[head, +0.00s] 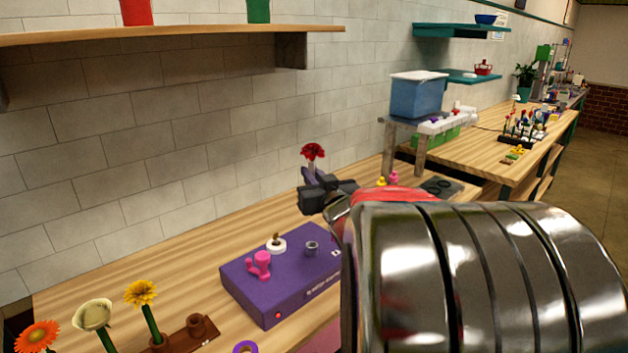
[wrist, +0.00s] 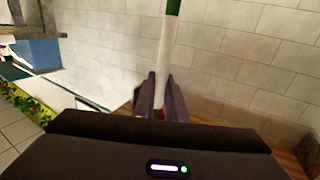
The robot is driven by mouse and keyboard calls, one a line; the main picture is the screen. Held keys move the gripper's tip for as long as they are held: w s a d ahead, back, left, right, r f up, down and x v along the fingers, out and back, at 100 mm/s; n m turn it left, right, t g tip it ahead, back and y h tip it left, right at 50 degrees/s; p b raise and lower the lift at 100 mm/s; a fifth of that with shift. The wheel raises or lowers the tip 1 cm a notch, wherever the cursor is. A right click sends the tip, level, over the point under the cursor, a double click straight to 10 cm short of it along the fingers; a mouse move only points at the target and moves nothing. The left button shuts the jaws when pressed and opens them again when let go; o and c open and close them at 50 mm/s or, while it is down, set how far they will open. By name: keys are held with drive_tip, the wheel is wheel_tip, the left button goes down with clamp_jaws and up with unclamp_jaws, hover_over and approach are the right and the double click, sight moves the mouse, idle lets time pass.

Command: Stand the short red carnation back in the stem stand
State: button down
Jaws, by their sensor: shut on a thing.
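The red carnation (head: 312,151) is upright in the head view, its bloom just above my gripper (head: 314,182). My gripper is shut on its stem and holds it above the bench, near the tiled wall. In the wrist view the stem (wrist: 167,50) shows white with a green part at the top edge, between the dark fingers (wrist: 160,98). The brown stem stand (head: 183,338) is at the bottom left of the head view. It has a round socket at its right end with no flower in it. My arm hides part of the bench.
A yellow flower (head: 141,292), a cream flower (head: 93,314) and an orange flower (head: 38,336) stand at the lower left. A purple box (head: 275,295) with a pink piece (head: 259,264) lies between the stand and my gripper. A wooden shelf (head: 180,34) runs above.

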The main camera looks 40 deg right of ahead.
sight(314, 160)
drive_tip(key=shift+r, duration=2.15)
